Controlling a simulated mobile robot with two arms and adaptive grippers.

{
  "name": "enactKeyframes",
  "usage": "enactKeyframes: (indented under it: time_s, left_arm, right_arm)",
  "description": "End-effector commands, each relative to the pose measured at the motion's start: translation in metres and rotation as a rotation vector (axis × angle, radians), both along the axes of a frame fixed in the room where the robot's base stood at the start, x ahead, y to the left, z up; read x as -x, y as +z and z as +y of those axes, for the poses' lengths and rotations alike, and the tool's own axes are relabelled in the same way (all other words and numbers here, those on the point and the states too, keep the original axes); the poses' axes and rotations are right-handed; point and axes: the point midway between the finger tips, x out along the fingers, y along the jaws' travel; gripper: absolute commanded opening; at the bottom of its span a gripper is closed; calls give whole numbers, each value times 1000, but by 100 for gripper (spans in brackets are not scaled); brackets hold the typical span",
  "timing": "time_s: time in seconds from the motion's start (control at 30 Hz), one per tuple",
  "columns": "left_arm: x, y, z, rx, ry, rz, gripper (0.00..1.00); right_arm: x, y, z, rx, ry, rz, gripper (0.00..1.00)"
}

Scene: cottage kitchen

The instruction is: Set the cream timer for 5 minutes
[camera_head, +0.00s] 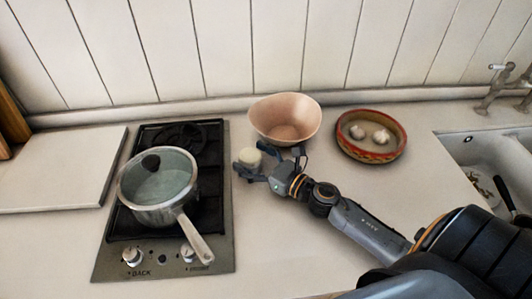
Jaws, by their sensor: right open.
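The cream timer (249,157) is a small round cream object on the worktop, just right of the stove and in front of the pink bowl. My right gripper (258,165) reaches in from the lower right. Its fingers are open around the near and right sides of the timer, and I cannot tell whether they touch it. The timer's markings are too small to read. My left gripper is not in view.
A glass-lidded saucepan (158,184) stands on the stove (218,258), its handle toward the front. Behind the gripper is a pink bowl (285,118). A red-rimmed dish (344,151) holds garlic bulbs. A white board (60,168) lies left; a sink (480,150) is right.

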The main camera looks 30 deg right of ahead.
Motion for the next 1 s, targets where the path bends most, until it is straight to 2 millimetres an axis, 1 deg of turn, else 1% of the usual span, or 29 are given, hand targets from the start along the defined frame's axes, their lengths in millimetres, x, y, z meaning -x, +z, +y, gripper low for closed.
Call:
enactKeyframes:
  time_s: [0.17, 0.4, 0.53, 0.7, 1.0]
  left_arm:
    - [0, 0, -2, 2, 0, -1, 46]
    - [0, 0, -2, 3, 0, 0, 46]
    - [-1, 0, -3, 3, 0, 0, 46]
    - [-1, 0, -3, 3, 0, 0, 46]
    - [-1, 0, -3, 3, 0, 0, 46]
  right_arm:
    - [29, -2, -10, -1, -2, 5, 80]
    - [76, -2, -27, -1, -3, 4, 80]
    - [94, -1, -34, -1, -3, 4, 80]
    - [106, -1, -37, 0, -1, 1, 80]
    - [107, 0, -38, 1, -1, 1, 80]
